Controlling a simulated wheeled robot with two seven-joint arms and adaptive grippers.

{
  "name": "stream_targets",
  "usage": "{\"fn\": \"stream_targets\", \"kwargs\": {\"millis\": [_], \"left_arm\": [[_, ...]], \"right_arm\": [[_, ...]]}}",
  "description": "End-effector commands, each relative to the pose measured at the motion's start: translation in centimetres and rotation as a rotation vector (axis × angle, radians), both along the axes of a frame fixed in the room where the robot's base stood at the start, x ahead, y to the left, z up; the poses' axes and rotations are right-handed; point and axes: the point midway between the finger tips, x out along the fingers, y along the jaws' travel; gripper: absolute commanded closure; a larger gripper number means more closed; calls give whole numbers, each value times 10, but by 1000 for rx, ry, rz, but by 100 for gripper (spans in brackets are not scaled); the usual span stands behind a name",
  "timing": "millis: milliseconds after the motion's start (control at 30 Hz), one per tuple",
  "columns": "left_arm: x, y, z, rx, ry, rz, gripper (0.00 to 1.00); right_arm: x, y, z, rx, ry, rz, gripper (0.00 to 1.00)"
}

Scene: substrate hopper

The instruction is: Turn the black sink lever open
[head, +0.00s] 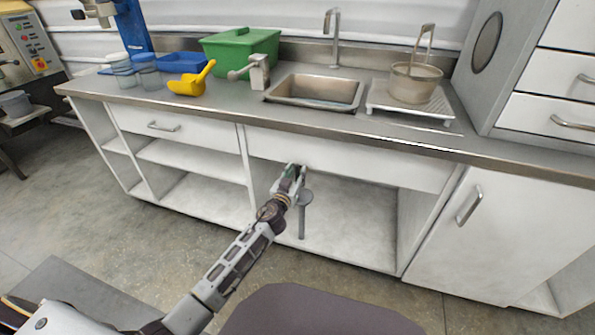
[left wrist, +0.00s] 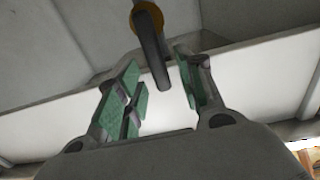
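The black sink lever (left wrist: 152,52) shows in the left wrist view, hanging from a brass-coloured ring at the top. Its lower end lies in the gap between the two green-padded fingers of my left gripper (left wrist: 160,72). The fingers are open, with visible space on both sides of the lever; I see no clear contact. In the head view my left gripper (head: 292,172) is under the counter front, in the open bay below the sink (head: 314,91). I cannot make out the lever there. My right gripper is not in view.
A grey pipe-like piece (head: 302,220) stands beside my gripper in the bay. A closed door (head: 475,220) is at right. The counter holds a green box (head: 240,50), a yellow scoop (head: 190,84) and a strainer basket (head: 414,84).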

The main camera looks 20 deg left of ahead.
Motion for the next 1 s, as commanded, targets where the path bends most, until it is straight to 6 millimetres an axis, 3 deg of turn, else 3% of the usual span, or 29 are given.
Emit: {"fn": "stream_targets", "kwargs": {"millis": [300, 733, 1000], "left_arm": [[18, 0, 0, 1, -1, 0, 62], [21, 0, 0, 1, 1, 0, 62], [21, 0, 0, 1, 0, 1, 95]], "right_arm": [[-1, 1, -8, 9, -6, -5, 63], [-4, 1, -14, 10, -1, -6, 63], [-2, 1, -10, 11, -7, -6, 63]]}}
